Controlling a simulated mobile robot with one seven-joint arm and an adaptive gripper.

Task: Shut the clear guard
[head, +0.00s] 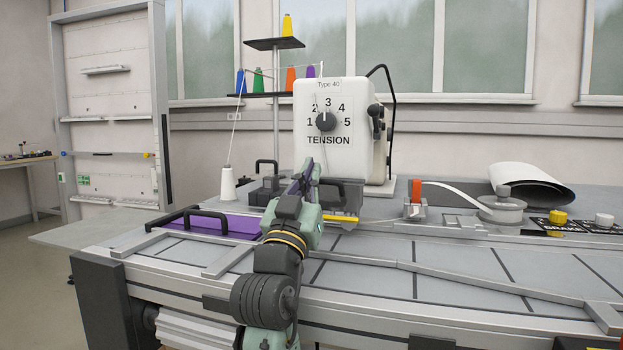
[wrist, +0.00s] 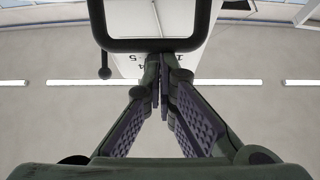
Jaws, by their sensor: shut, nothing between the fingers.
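A see-through grey panel, which looks like the clear guard (head: 345,193), shows low at the front of the white machine head (head: 360,130), partly hidden by my gripper. My gripper (head: 308,168) is raised in front of the machine, with its fingers pointing up. In the wrist view my gripper (wrist: 160,75) has its fingertips together and holds nothing. A black U-shaped bar (wrist: 150,44) crosses the wrist view close to the fingertips. I cannot tell whether they touch, or whether the bar belongs to the guard.
A white thread cone (head: 228,183) and a purple plate with a black handle (head: 205,213) are at the left. A yellow bar (head: 342,219) lies right of my wrist. An orange-topped clamp (head: 416,195) and a tape reel (head: 501,207) stand further right. The front worktop is largely clear.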

